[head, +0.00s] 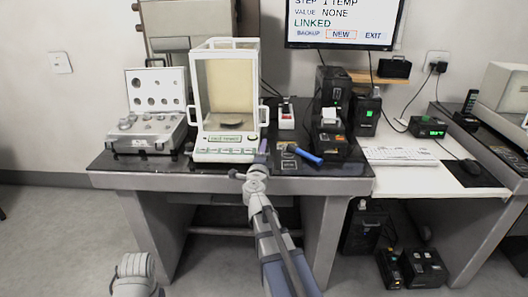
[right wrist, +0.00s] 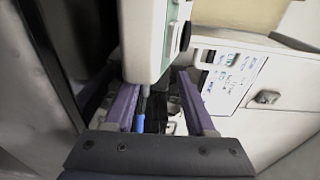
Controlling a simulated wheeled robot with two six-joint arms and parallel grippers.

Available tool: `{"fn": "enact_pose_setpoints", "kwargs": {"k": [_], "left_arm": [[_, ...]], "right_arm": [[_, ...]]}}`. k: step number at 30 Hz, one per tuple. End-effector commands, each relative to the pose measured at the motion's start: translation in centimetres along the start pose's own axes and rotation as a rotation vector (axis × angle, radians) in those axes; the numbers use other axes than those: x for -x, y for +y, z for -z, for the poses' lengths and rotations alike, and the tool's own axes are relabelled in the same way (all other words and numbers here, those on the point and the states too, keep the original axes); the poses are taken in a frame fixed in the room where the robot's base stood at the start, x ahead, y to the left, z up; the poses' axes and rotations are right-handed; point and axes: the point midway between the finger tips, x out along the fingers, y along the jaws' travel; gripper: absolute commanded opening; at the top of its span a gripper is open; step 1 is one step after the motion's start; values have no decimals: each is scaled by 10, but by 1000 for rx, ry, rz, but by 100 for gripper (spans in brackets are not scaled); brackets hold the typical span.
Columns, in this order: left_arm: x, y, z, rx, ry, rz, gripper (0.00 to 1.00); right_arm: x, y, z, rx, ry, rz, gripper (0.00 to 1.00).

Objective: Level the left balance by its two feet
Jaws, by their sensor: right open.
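The left balance (head: 225,154), a white case with a glass draft shield, stands on the dark tabletop in the head view. My right gripper (head: 260,153) is at its front right corner, low by the table edge; one purple finger shows. In the right wrist view the two purple fingers of the gripper (right wrist: 160,92) are apart. A pale case corner (right wrist: 148,40) with a dark round part (right wrist: 185,36) sits above and between them. I cannot make out either foot clearly, nor whether a finger touches one. My left gripper is out of view.
An open weight case (head: 155,139) stands left of the balance. A blue-handled tool (head: 303,153) lies to its right, near black devices (head: 335,140) and a small red-and-white item (head: 286,117). A monitor (head: 343,22) hangs behind. A keyboard (head: 400,155) is on the right desk.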

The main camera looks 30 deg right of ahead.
Motion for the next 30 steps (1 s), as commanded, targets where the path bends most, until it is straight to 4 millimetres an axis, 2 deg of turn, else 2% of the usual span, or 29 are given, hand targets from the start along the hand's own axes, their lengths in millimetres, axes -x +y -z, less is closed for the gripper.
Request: {"fn": "enact_pose_setpoints", "kwargs": {"k": [15, 24, 28, 30], "left_arm": [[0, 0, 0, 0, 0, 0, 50], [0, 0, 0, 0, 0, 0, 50], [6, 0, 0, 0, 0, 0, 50], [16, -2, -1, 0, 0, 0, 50]], "right_arm": [[72, 0, 1, 0, -1, 0, 55], [75, 0, 0, 0, 0, 0, 55], [76, -7, -5, 10, -18, 5, 70], [78, -19, -18, 34, -59, 16, 72]]}}
